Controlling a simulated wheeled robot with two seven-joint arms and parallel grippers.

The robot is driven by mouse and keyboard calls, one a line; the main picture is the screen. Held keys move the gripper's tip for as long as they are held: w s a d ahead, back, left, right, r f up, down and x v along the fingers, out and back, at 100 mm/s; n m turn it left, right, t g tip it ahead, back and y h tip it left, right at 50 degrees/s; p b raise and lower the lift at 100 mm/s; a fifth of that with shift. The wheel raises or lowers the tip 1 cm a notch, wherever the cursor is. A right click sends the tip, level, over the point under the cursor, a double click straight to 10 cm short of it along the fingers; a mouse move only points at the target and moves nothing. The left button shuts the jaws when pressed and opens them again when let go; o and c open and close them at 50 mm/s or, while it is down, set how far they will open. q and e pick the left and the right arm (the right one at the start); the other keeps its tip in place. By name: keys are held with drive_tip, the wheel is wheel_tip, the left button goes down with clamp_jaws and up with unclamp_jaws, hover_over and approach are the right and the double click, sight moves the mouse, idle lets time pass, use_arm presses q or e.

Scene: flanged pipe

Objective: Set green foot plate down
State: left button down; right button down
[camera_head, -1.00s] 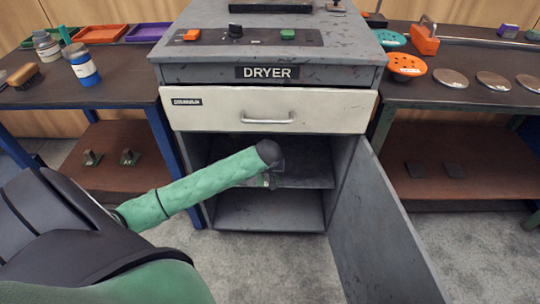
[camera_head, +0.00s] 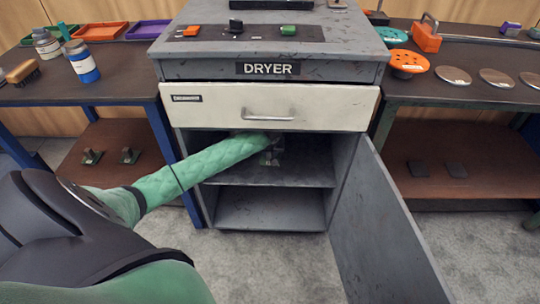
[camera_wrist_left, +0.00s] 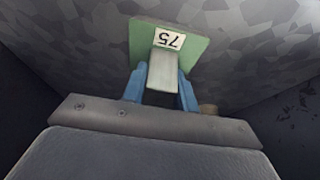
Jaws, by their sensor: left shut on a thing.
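The green foot plate (camera_wrist_left: 199,45) shows in the left wrist view, with a white label reading 75 and a pale upright block on it. My left gripper's blue fingers (camera_wrist_left: 163,82) are shut on that block from both sides. In the head view my left gripper (camera_head: 270,158) is inside the open cabinet under the dryer (camera_head: 268,69), over the middle shelf (camera_head: 300,179). The plate is mostly hidden there behind my arm and in shadow. I cannot tell whether the plate touches the shelf. My right gripper is out of view.
The cabinet door (camera_head: 385,235) stands open to the right. A closed cream drawer (camera_head: 220,108) sits just above my forearm. The lower compartment (camera_head: 268,210) looks empty. Side tables (camera_head: 120,95) with bottles, trays and discs flank the dryer.

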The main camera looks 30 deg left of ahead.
use_arm(q)
drive_tip(key=shift+f, duration=0.7)
drive_tip(key=c, duration=1.5)
unclamp_jaws()
drive_tip(key=shift+f, duration=0.1)
drive_tip(key=o, duration=0.4)
